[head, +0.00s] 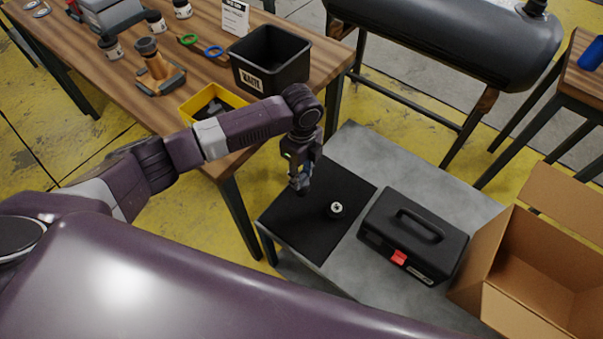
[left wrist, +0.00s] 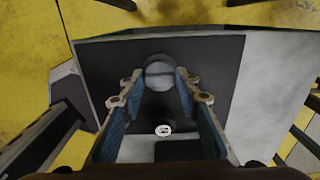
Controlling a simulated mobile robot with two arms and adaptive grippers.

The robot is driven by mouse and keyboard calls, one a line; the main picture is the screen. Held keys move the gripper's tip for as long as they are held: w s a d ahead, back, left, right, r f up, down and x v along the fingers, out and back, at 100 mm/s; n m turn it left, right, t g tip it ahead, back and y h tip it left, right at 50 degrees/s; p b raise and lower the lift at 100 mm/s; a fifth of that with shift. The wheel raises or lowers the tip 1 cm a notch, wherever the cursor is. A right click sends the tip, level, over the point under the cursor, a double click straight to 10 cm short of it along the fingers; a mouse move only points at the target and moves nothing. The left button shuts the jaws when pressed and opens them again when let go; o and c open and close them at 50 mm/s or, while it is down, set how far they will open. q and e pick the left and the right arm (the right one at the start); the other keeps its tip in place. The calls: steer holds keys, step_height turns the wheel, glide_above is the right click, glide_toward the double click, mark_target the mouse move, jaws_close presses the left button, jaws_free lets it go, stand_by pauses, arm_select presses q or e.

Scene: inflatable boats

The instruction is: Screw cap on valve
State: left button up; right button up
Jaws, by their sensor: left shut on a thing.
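My left gripper (head: 299,184) hangs over the black mat (head: 286,228) on the low grey table, to the left of the valve and above the mat. In the left wrist view the two blue-padded fingers (left wrist: 159,82) are shut on a round grey cap (left wrist: 160,73), held at the fingertips. The valve (head: 335,209) is a small black round fitting with a pale cross-marked top, standing on the mat. It also shows in the left wrist view (left wrist: 163,130), lower than the cap and apart from it. My right gripper is not in view.
A black toolbox (head: 414,236) with a red latch stands right of the mat. An open cardboard box (head: 535,262) is at the right edge. Behind, a wooden workbench (head: 130,83) holds a black bin (head: 270,58) and a yellow tray (head: 211,102). The mat around the valve is clear.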

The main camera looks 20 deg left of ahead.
arm_select(q)
steer(key=shift+f, duration=0.15)
stand_by(0.3)
steer(key=shift+p, duration=0.3)
steer(key=shift+p, duration=0.3)
steer(key=shift+f, duration=0.35)
stand_by(1.1)
steer(key=shift+f, duration=0.25)
stand_by(1.0)
steer(key=shift+p, duration=0.3)
steer(key=shift+m, duration=1.1)
steer(key=m, duration=0.2)
steer(key=shift+m, duration=0.8)
